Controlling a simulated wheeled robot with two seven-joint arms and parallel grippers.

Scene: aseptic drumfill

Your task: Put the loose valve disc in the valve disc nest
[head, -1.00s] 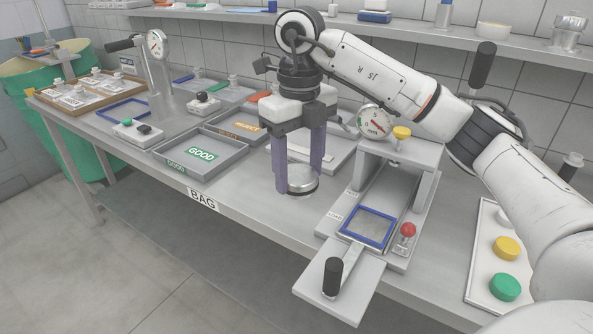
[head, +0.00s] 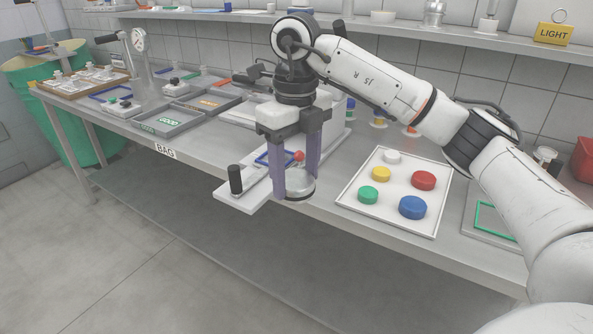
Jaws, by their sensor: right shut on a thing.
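My right gripper (head: 296,182) points down with its two purple fingers shut on a silvery round disc (head: 300,191), which looks like the valve disc. The disc is held roughly level, with its dark-edged rim showing below and between the fingertips. It appears in front of the press fixture near the table's front edge; whether it touches anything below I cannot tell. I cannot pick out the valve disc nest for sure in this view. My left gripper is not in view.
Right of the gripper, a white tray (head: 348,203) holds several coloured round caps. Farther right is a grey plate with a green frame (head: 495,222). The press fixture's black-handled slide (head: 235,193) juts past the table edge. Grey trays (head: 165,130) lie left.

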